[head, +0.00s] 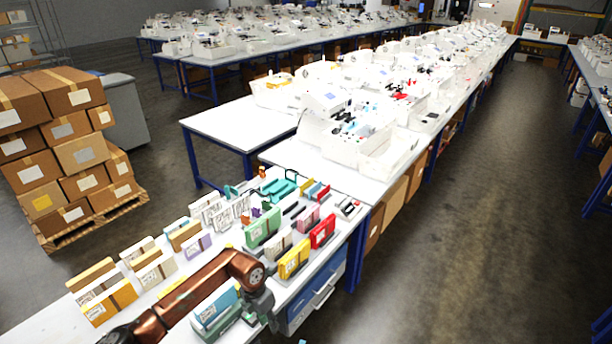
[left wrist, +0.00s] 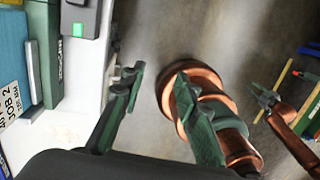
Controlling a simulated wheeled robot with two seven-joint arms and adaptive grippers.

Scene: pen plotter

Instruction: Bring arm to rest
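My left arm (head: 215,275) is copper-coloured and comes in from the bottom left of the head view, over the front table. It bends down at the table's right edge. My left gripper (head: 264,316) hangs there beside a teal and blue holder (head: 214,312). In the left wrist view my left gripper (left wrist: 158,82) has its two dark green fingers apart, with nothing between them. Bare floor and copper parts of my own body show behind the fingers.
The front table (head: 345,225) holds several coloured holders, including a yellow one (head: 293,259) and a red one (head: 322,232) near its right edge. A drawer unit (head: 318,295) is below. Stacked boxes (head: 70,140) stand at left. The aisle floor (head: 455,240) at right is clear.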

